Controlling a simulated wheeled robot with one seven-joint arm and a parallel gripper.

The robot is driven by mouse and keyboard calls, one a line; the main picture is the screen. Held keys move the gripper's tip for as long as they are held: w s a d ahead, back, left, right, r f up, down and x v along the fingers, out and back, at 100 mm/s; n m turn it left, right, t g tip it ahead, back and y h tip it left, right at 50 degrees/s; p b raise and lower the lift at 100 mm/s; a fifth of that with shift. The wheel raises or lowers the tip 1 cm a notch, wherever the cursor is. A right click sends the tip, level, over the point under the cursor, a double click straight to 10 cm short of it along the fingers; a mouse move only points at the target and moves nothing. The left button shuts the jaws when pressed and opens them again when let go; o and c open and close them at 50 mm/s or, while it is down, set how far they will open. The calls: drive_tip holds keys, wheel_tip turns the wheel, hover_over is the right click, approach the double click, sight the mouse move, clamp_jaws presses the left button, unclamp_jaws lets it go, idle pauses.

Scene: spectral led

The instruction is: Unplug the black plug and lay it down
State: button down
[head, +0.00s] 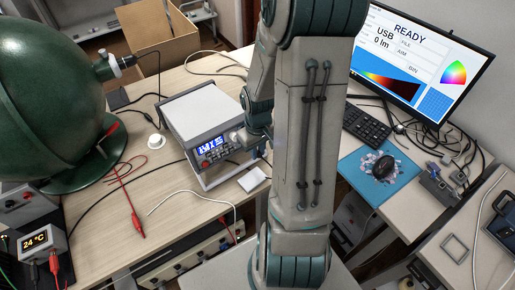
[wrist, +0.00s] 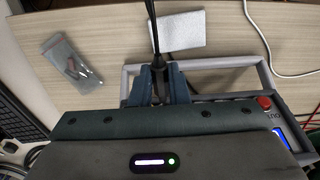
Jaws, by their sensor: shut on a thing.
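In the wrist view the black plug (wrist: 159,62) sits between the two blue-grey fingers of my gripper (wrist: 158,80), which is shut on it. Its black cable (wrist: 152,22) runs away toward the top of that view. In the head view my gripper (head: 239,138) is at the right part of the front of the grey bench instrument (head: 202,108), which has a lit blue display. The plug is not clear there. My gripper hides the plug's tip, so I cannot tell whether it is still in a socket.
A white pad (head: 252,179) lies on the table in front of the instrument; it also shows in the wrist view (wrist: 178,28). A small bag (wrist: 70,58) lies to its left there. A white cable (head: 190,194) and a green sphere (head: 45,95) are at left.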

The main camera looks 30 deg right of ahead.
drive_tip(key=shift+s, duration=0.1)
drive_tip(key=shift+s+r, duration=0.15)
drive_tip(key=shift+s, duration=0.3)
drive_tip(key=a+f+b, duration=0.1)
drive_tip(key=a+b, duration=0.3)
drive_tip(key=a, duration=0.7)
drive_tip(key=w+a+f+b, duration=0.1)
drive_tip(key=a+b, duration=0.3)
drive_tip(key=a, duration=0.7)
drive_tip(key=a+f+b, duration=0.2)
drive_tip(key=a+b, duration=0.2)
drive_tip(key=a, duration=0.7)
drive_tip(key=shift+w+a+b, duration=0.2)
drive_tip(key=shift+w+b, duration=0.2)
drive_tip(key=a, duration=0.6)
drive_tip(key=a+f+b, duration=0.1)
drive_tip(key=a, duration=0.4)
drive_tip(key=w+a+b, duration=0.1)
drive_tip(key=a, duration=0.5)
drive_tip(key=shift+a+f, duration=0.3)
drive_tip(key=shift+a, duration=0.05)
drive_tip(key=shift+f, duration=0.15)
